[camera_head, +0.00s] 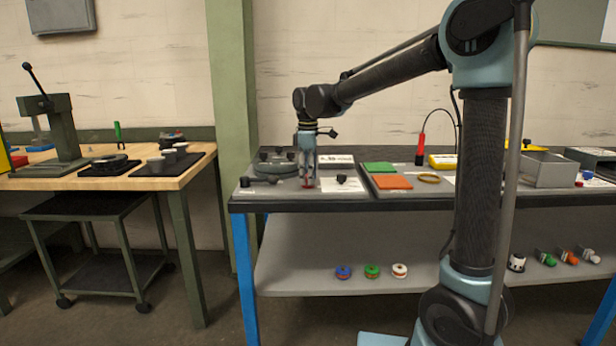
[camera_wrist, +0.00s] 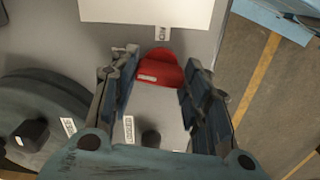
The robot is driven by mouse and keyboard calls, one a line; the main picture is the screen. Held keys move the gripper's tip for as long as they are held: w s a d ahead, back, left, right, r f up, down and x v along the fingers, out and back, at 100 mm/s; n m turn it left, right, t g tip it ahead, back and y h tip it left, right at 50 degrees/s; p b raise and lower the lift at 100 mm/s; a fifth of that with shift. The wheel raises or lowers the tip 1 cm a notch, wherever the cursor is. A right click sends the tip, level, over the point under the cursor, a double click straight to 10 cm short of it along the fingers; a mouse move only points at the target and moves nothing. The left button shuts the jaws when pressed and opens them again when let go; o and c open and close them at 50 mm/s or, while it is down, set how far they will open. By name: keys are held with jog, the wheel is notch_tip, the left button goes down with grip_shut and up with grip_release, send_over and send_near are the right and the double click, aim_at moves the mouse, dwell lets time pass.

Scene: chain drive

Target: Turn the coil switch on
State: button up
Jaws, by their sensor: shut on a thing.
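A red knob (camera_wrist: 158,68) with a small pale label on it sits on a grey panel (camera_head: 265,188) at the left end of the bench. I take it for the coil switch, but the tag beside it is too small to read. Whether the switch is on or off cannot be told.
A round grey disc (camera_wrist: 40,115) with a black knob (camera_wrist: 30,135) lies left of my gripper in the wrist view. A white card (camera_head: 343,184) with a black knob on it is close on the right. Green (camera_head: 379,167) and orange pads (camera_head: 393,182) lie further right.

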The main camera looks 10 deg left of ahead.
jog(key=m, duration=0.4)
jog(key=shift+w+m, duration=0.1)
jog(key=shift+m, duration=0.2)
jog(key=m, duration=0.3)
jog(key=shift+m, duration=0.3)
jog(key=m, duration=0.4)
jog(key=shift+m, duration=2.2)
jog(key=o, duration=1.1)
jog(key=shift+c, duration=0.2)
notch_tip(320, 180, up, 12)
